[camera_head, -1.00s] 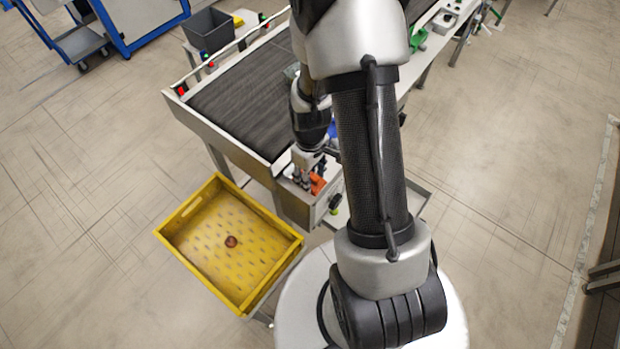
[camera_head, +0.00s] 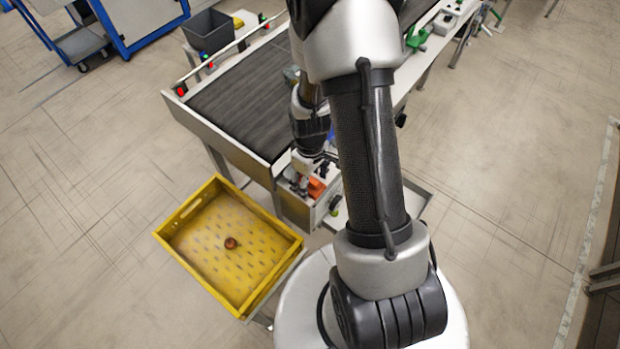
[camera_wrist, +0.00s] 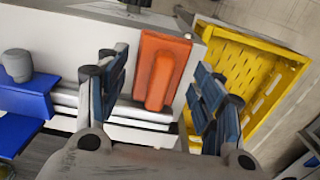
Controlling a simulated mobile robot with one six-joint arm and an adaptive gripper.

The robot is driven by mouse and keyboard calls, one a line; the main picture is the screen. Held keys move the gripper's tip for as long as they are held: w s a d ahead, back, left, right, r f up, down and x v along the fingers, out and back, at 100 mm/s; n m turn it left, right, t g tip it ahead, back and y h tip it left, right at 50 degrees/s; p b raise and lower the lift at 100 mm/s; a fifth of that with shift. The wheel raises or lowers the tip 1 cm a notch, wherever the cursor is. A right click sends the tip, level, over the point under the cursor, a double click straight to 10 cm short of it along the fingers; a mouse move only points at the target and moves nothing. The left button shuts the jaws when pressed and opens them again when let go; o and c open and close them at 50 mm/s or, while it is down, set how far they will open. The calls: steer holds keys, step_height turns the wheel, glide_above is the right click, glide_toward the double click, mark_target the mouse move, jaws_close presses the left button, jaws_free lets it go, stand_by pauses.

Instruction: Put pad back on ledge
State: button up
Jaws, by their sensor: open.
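The orange pad (camera_wrist: 163,70) lies in the wrist view on a pale surface at the conveyor's end, between my gripper's two fingers. In the head view the pad (camera_head: 316,188) shows as a small orange patch, partly hidden by my gripper (camera_head: 304,184). My gripper (camera_wrist: 160,78) is open, with a finger on each side of the pad and a visible gap on both sides. The pale ledge (camera_wrist: 188,32) shows around the pad's far end. Whether the pad lies flat on it, I cannot tell.
A yellow crate (camera_head: 177,216) stands at the lower left with a small reddish-brown round thing (camera_head: 231,243) inside. The dark conveyor belt (camera_head: 240,105) runs behind the gripper. Blue blocks (camera_wrist: 25,97) and a grey cylinder (camera_wrist: 17,66) are at left in the wrist view.

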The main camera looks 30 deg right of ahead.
steer(key=shift+r, duration=0.1)
steer(key=s+a+r+m+t+p, duration=0.1)
steer(key=a+r+p, duration=0.15)
steer(key=r, duration=1.05)
steer(key=s+a+r+m+t+p, duration=0.1)
steer(key=s+a+r, duration=0.15)
steer(key=r, duration=1.05)
steer(key=s+a+r+m+t, duration=0.2)
steer(key=s+a+r, duration=0.3)
steer(key=s+r, duration=0.4)
steer(key=shift+s+a+r+t, duration=0.25)
steer(key=shift+s+a+t, duration=0.1)
steer(key=shift+s, duration=0.1)
steer(key=shift+f, duration=0.1)
